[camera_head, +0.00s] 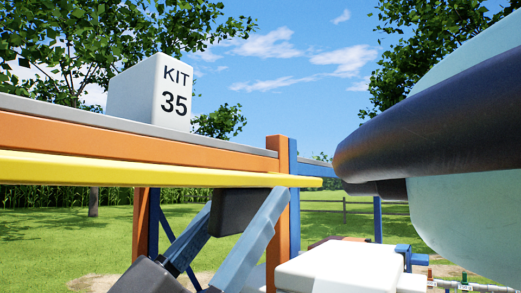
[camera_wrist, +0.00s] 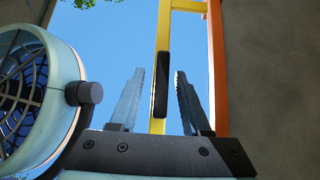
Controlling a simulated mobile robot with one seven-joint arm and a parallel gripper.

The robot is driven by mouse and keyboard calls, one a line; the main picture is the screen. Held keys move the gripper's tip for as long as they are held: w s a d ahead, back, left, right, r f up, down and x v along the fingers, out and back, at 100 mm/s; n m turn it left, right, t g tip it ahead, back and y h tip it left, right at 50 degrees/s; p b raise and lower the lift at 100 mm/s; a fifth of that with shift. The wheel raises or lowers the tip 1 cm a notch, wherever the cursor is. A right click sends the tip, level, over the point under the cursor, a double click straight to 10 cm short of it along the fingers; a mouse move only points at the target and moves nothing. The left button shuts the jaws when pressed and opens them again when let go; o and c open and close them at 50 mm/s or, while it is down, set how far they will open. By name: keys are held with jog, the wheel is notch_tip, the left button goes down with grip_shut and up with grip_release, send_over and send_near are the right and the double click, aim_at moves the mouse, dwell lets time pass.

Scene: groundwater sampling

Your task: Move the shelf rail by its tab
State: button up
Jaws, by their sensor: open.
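The yellow shelf rail (camera_head: 120,170) runs along the front of the orange shelf beam (camera_head: 130,138). A dark tab (camera_head: 237,211) hangs under the rail. My gripper (camera_head: 247,200) is open below the rail, with one blue-grey finger on each side of the tab. In the wrist view my gripper (camera_wrist: 160,73) has the dark tab (camera_wrist: 161,85) between its two fingers. Gaps show on both sides there, and the tab looks nearer the right finger. The yellow rail (camera_wrist: 164,28) runs behind the tab, and the orange beam (camera_wrist: 216,65) is to its right.
A white box marked KIT 35 (camera_head: 150,92) stands on the grey shelf top (camera_head: 55,108). An orange post (camera_head: 284,165) and blue frame parts stand at the shelf's right end. A white block (camera_head: 340,268) is low in front. Small bottles (camera_head: 464,282) are at the lower right.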

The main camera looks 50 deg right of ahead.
jog(key=shift+p+x, duration=0.55)
jog(key=shift+x, duration=0.9)
grip_shut()
dwell(0.4)
